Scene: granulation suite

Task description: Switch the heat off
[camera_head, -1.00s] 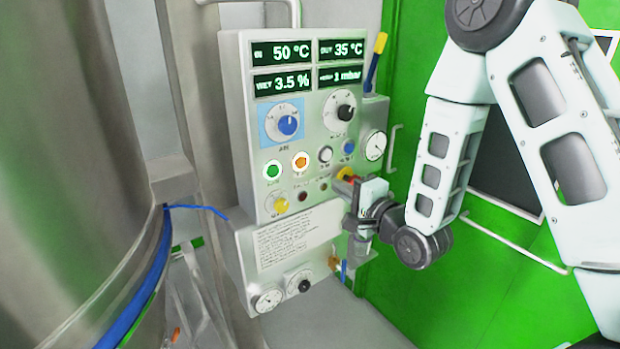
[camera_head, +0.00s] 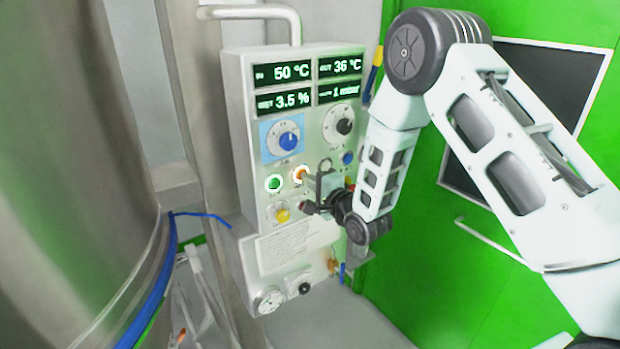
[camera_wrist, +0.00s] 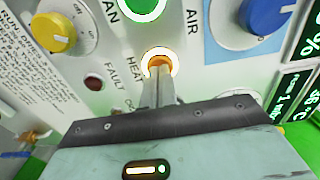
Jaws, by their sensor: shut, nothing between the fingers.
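The orange HEAT button (camera_head: 298,174) is on the upright control panel (camera_head: 247,120), between the green FAN button (camera_head: 273,183) and several knobs. Its ring glows in both views. In the wrist view, the HEAT button (camera_wrist: 159,61) is straight ahead of the fingertips, which cover its lower part. My gripper (camera_head: 308,180) is shut and empty, pointing at the button. In the wrist view, the tips of my gripper (camera_wrist: 159,78) are at or very close to the button; I cannot tell whether they touch it.
A blue AIR knob (camera_head: 288,140) is above the button and a yellow knob (camera_head: 281,213) below. A dark red FAULT lamp (camera_wrist: 94,82) is nearby. The displays (camera_head: 290,71) read 50 °C and 36 °C. A large steel vessel (camera_head: 80,150) stands at left.

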